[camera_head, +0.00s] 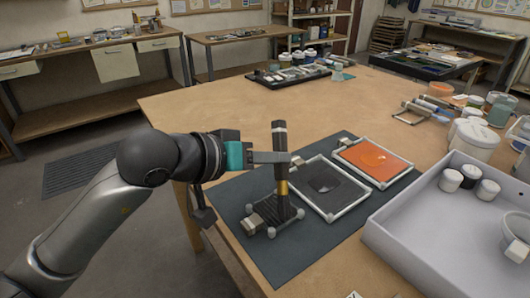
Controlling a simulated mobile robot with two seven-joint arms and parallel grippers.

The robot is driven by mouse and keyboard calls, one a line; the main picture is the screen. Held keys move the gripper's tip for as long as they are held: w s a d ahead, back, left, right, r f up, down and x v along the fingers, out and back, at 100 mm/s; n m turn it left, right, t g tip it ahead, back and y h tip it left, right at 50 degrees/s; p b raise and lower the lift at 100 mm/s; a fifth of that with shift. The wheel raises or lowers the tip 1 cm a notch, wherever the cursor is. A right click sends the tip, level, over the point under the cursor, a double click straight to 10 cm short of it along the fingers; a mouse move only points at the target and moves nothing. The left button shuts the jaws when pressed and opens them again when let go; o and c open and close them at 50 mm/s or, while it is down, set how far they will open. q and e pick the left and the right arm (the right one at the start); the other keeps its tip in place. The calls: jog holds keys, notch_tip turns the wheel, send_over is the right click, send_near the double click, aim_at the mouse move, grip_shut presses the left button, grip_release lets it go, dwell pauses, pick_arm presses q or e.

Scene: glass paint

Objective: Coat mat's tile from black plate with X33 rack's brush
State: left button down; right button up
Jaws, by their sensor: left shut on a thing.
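My left gripper (272,157) is shut on an upright brush with a black handle (279,136) and a gold band. The brush's lower end is at a small dark rack (262,218) with pale round feet. I cannot tell whether the brush still touches the rack. The rack stands at the left of the dark mat (290,262). A black plate (322,178) with a pale frame lies just right of the rack, with a darker glossy patch on it. I cannot make out a separate tile or an X33 label. My right gripper is not in view.
An orange framed plate (369,158) lies beyond the black one. A grey tray (412,222) with white-lidded jars stands at the right. Rollers (428,106) and tubs (474,140) lie behind it. A dark tray of jars (270,78) is at the back. The table's middle is clear.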

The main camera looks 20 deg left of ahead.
pick_arm(q)
jog(key=shift+s, duration=0.1)
dwell(0.3)
notch_tip(320, 180, up, 5)
jog(key=p, duration=0.2)
jog(key=shift+p, duration=0.35)
dwell(0.4)
